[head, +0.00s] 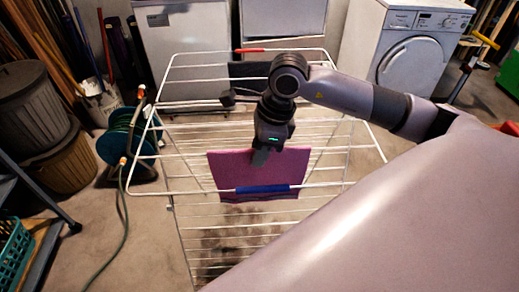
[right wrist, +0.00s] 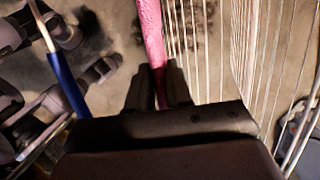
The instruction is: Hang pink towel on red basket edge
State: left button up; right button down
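The pink towel (head: 288,170) hangs on the drying rack, spread flat near its front bars. My right gripper (head: 262,156) points down at the towel's top edge. In the right wrist view the towel (right wrist: 152,32) shows as a narrow pink strip running between the fingers of the right gripper (right wrist: 158,88), which press close on both sides of it. My left gripper is not in view. I cannot make out a red basket clearly; only a red-orange piece (head: 510,128) shows at the right edge, partly cut off.
The white wire drying rack (head: 340,188) stands around the towel, with a blue bar (head: 262,189) in front and a red bar (head: 250,50) behind. A teal basket (head: 12,255) is at lower left, a hose reel (head: 122,140) left of the rack, a washing machine (head: 412,62) behind.

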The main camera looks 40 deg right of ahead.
jog(key=shift+r+p, duration=2.9)
jog(key=shift+r, duration=1.65)
jog(key=shift+f, duration=0.1)
